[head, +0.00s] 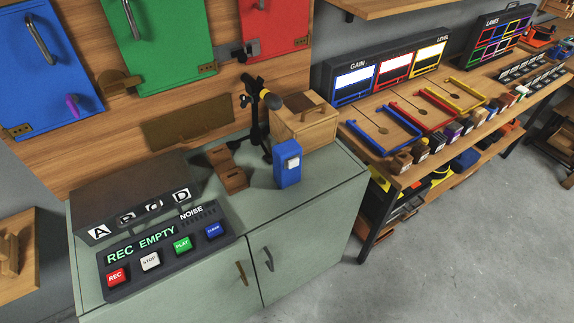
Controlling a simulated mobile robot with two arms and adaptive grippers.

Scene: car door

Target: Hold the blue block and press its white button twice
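The blue block (288,174) stands upright on the green cabinet's top, right of the middle in the head view. Its white button (292,163) is on the upper part of the face turned toward the front right. Nothing is touching the block that I can see. Neither of my grippers shows in the head view.
The green cabinet top (340,152) also holds a recorder panel (165,258), brown wooden pieces (232,178), a dark stand (257,125) and a wooden box (305,120). A wooden workbench (400,180) stands at right. The grey floor (450,260) in front is clear.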

